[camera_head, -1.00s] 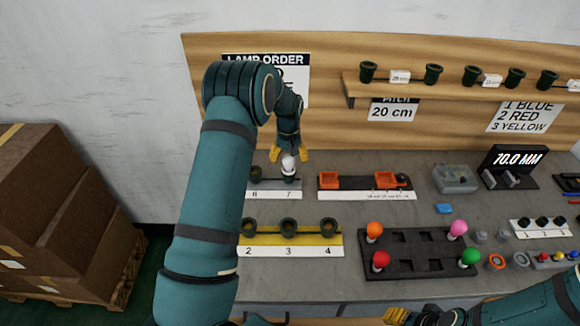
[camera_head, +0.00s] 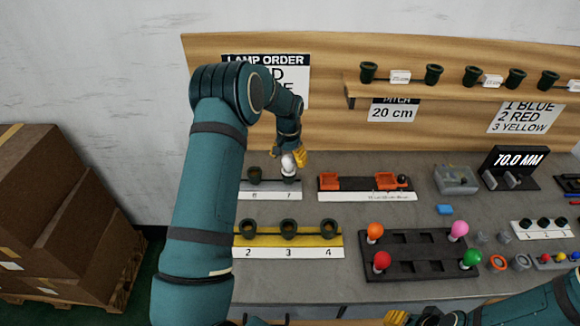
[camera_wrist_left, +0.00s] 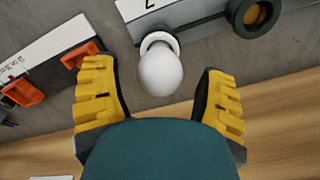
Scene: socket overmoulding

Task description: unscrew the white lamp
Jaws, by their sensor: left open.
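The white lamp (camera_head: 289,164) sits upright in the socket marked 7 on the white-fronted strip at the back left of the bench. It also shows in the left wrist view (camera_wrist_left: 160,70), its round bulb towards the camera. My left gripper (camera_head: 299,158) is at the lamp, and in the left wrist view its yellow fingers (camera_wrist_left: 160,104) stand open on both sides of the bulb, apart from it. The socket marked 6 (camera_head: 254,174) beside it is empty. My right gripper (camera_head: 412,316) is at the bottom edge, partly cut off; its fingers cannot be made out clearly.
A yellow strip with dark sockets (camera_head: 311,240) lies in front. A black tray (camera_head: 420,268) carries orange, red, pink and green lamps. An orange-and-black fixture (camera_head: 352,184) stands right of the white lamp. The wooden back panel (camera_head: 330,130) rises close behind.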

